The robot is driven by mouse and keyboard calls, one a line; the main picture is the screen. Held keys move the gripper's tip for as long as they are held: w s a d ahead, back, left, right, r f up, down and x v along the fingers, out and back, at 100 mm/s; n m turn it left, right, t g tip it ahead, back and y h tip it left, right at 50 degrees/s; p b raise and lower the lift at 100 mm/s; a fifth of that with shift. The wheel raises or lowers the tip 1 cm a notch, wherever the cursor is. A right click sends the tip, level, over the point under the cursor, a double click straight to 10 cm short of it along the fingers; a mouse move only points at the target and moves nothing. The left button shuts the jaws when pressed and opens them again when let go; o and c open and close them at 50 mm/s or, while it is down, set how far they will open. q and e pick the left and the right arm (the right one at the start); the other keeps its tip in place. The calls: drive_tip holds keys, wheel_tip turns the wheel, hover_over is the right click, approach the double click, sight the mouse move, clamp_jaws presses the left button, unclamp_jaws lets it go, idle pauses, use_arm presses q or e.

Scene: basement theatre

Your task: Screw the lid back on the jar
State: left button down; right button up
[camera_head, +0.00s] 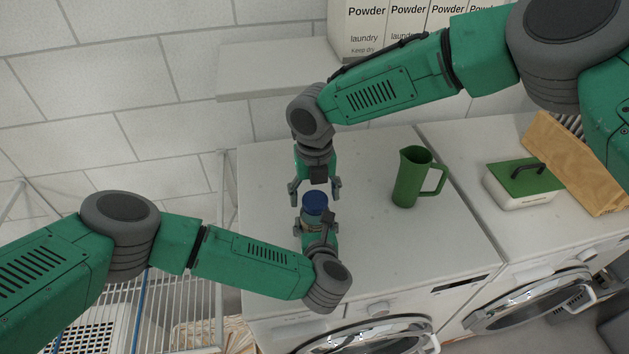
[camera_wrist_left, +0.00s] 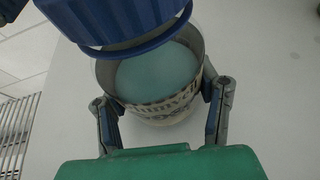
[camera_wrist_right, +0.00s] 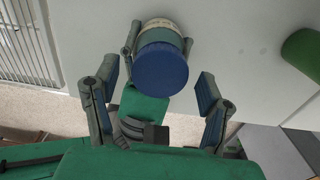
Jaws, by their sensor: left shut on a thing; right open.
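The jar (camera_wrist_left: 160,110) is clear with printed lettering and teal contents. It stands upright on the washing machine top, and my left gripper (camera_head: 314,231) is shut around its sides. The blue lid (camera_head: 315,203) is over the jar's top; it also shows in the left wrist view (camera_wrist_left: 130,40) and the right wrist view (camera_wrist_right: 161,68). I cannot tell whether it is seated or threaded. My right gripper (camera_head: 315,187) points down from above, open, with its fingers on either side of the lid and gaps between. The lid hides much of the jar in the right wrist view.
A green pitcher (camera_head: 409,178) stands right of the jar on the white machine top (camera_head: 375,245). Farther right are a green-lidded container (camera_head: 523,184) and a brown paper bag (camera_head: 570,165). Powder boxes (camera_head: 372,30) sit on the shelf (camera_head: 270,70) behind. A wire rack (camera_head: 185,290) is left.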

drive_tip(key=shift+f, duration=0.5)
drive_tip(key=c, duration=1.2)
drive_tip(key=m, duration=0.6)
drive_tip(key=shift+m, duration=0.3)
drive_tip(key=shift+c, duration=0.2)
drive_tip(key=m, duration=1.9)
